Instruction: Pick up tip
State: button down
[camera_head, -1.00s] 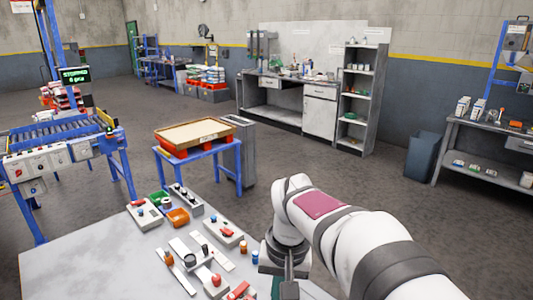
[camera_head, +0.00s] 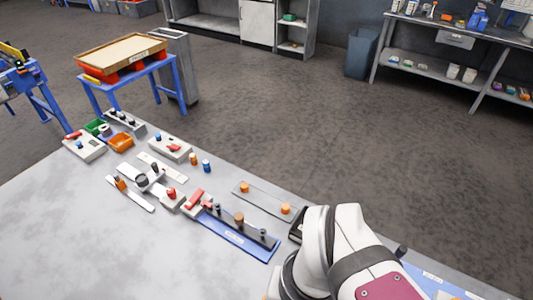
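I cannot tell which piece is the tip. Small candidates on the grey table (camera_head: 90,240) are an orange cylinder (camera_head: 193,159) and a blue one (camera_head: 206,166), standing side by side. Two more orange pieces sit on a flat grey strip: one at its left end (camera_head: 244,187), one at its right end (camera_head: 286,209). A dark bar with several pegs (camera_head: 238,219) lies on a blue base. My white arm fills the lower right. A dark part beside it (camera_head: 298,228) may be my gripper; its fingers are not distinguishable, and nothing held shows.
The front left is bare. A blue stand (camera_head: 128,84) carries a shallow tray (camera_head: 123,52). Open floor lies beyond the table.

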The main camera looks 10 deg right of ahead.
dwell(0.4)
jog(key=c, duration=0.5)
grip_release()
jog(key=w+d+r+n, duration=0.2)
jog(key=w+r+n, duration=0.15)
jog(key=w, duration=0.45)
jog(key=n+h, duration=0.2)
jog(key=n, duration=1.4)
send_over(285, 206)
notch_tip(285, 206, down, 9)
notch_tip(285, 206, down, 15)
